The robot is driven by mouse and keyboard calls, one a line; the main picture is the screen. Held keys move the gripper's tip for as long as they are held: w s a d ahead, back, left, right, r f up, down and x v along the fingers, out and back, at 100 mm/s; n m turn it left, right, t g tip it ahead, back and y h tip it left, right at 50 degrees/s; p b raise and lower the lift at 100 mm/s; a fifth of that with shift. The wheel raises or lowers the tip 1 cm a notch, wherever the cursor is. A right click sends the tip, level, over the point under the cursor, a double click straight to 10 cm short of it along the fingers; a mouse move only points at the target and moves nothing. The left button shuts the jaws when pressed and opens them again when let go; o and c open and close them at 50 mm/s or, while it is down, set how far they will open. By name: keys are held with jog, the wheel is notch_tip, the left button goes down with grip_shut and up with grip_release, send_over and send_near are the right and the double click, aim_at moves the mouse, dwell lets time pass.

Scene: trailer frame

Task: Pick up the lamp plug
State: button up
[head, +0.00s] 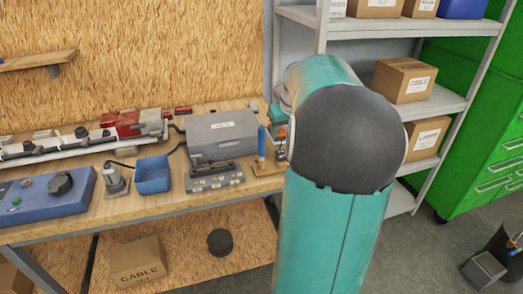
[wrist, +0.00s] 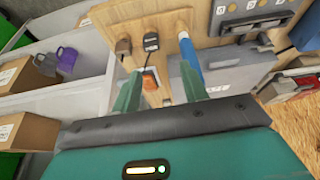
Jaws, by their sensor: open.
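A small black plug-like piece (wrist: 151,41) lies on the wooden bench top in the wrist view; it looks like the lamp plug, but it is too small to be sure. A small orange piece (wrist: 149,79) sits just below it in that picture. My gripper (wrist: 161,68) is open, its two green fingers spread on either side of the orange piece, with the black piece beyond the fingertips. Nothing is held. In the head view my own arm hides most of this bench end and the gripper.
A blue-handled tool (wrist: 190,58) stands close to the right finger, and a brown peg (wrist: 123,46) is left of the black piece. A grey box (head: 222,135), a switch panel (head: 214,179) and a blue bin (head: 153,175) crowd the bench. Shelves (head: 435,104) stand at the right.

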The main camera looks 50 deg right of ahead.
aim_at(281, 152)
jog(key=x, duration=0.4)
jog(key=d+x, duration=0.1)
jog(key=x, duration=0.4)
jog(key=d+x, duration=0.1)
jog(key=x, duration=0.4)
jog(key=shift+s, duration=0.35)
jog(key=c, duration=0.5)
